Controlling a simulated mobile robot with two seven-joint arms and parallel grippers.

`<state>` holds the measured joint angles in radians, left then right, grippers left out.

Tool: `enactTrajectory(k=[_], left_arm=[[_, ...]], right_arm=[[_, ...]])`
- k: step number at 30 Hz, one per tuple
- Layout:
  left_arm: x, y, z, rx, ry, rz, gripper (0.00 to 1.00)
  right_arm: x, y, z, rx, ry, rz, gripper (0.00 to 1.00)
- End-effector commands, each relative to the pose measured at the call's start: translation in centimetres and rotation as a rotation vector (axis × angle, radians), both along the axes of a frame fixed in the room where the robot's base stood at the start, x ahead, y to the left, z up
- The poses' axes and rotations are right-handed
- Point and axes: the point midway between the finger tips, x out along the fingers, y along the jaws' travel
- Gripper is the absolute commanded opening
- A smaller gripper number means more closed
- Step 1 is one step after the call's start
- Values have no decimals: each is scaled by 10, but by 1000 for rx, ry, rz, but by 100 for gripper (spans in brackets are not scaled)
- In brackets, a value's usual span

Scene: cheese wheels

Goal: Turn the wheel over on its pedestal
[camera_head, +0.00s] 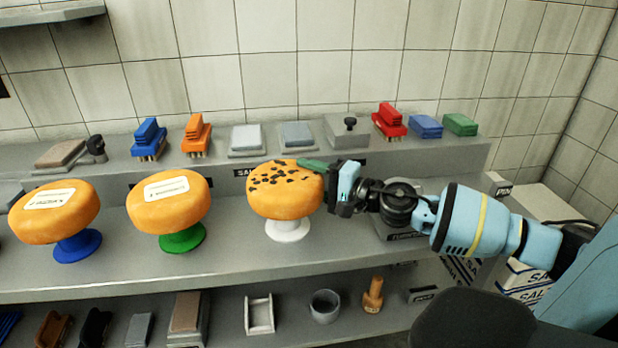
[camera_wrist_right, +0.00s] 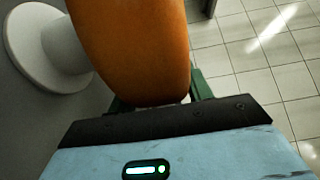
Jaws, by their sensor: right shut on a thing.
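An orange cheese wheel (camera_head: 284,197) with dark spots on its upper face is at the white pedestal (camera_head: 288,232) on the middle shelf. My right gripper (camera_head: 314,166) comes in from the right and is shut on the wheel's right edge; a green finger lies along its top. In the right wrist view the wheel (camera_wrist_right: 135,50) sits between the green fingers, with the white pedestal (camera_wrist_right: 50,45) at left. I cannot tell whether the wheel rests on the pedestal or is just clear of it. My left gripper is not in view.
Two labelled wheels stand at left, one (camera_head: 167,203) on a green pedestal (camera_head: 183,238), one (camera_head: 55,213) on a blue pedestal (camera_head: 78,246). Brushes, including a red one (camera_head: 389,121), and blocks line the raised back ledge. A lower shelf holds a grey cup (camera_head: 324,306). The shelf front is clear.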

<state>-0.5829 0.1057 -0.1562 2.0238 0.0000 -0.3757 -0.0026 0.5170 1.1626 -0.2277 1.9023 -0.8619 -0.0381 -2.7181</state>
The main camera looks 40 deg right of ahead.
Motion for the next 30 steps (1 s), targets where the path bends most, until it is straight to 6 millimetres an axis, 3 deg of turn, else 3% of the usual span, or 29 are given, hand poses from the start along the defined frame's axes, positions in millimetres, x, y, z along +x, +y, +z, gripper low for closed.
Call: enactTrajectory(k=[10,11,16,30], left_arm=[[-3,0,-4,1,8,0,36],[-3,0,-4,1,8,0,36],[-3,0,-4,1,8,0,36],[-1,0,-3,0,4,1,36]], right_arm=[[1,0,1,3,-7,-2,0],[1,0,1,3,-7,-1,52],[0,0,0,2,-5,-1,75],[-5,-2,-7,0,5,0,75]])
